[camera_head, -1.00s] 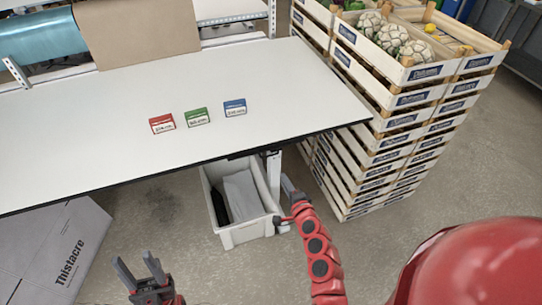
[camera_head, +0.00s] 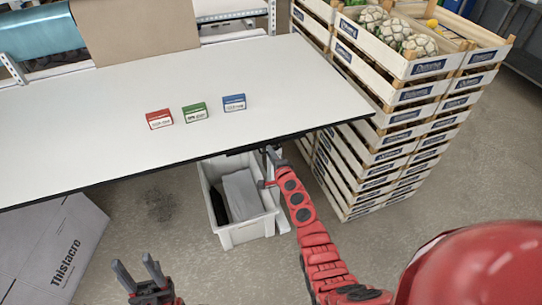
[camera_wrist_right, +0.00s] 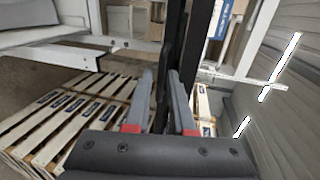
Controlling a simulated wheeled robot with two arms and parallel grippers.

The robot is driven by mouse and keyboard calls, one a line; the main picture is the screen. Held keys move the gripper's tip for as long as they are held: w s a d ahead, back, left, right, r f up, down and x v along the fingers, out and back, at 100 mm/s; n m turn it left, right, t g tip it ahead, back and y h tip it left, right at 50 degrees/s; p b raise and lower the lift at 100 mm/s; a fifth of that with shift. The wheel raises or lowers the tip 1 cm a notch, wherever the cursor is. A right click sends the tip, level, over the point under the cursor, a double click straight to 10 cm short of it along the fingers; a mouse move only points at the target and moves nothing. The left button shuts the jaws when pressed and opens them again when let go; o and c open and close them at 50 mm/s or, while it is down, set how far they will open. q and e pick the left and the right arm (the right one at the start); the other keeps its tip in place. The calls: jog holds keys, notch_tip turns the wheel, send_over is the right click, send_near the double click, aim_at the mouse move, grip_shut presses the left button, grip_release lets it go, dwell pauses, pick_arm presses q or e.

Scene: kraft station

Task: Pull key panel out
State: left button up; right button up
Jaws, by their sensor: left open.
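My right gripper (camera_wrist_right: 160,80) is at the black front edge of the white table, near its right leg. It also shows small in the head view (camera_head: 272,160). In the right wrist view its two fingers stand apart, with a narrow dark piece between them. This may be the key panel (camera_wrist_right: 161,72), but I cannot tell for sure, nor whether the fingers touch it. The head view does not show the panel clearly. My left gripper (camera_head: 139,272) is open and empty, low in front of the table.
A grey bin (camera_head: 245,234) stands below the edge. Stacked wooden crates (camera_head: 410,95) stand close on the right. A carton (camera_head: 60,245) is at the lower left.

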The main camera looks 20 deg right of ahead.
grip_shut()
dwell(1.4)
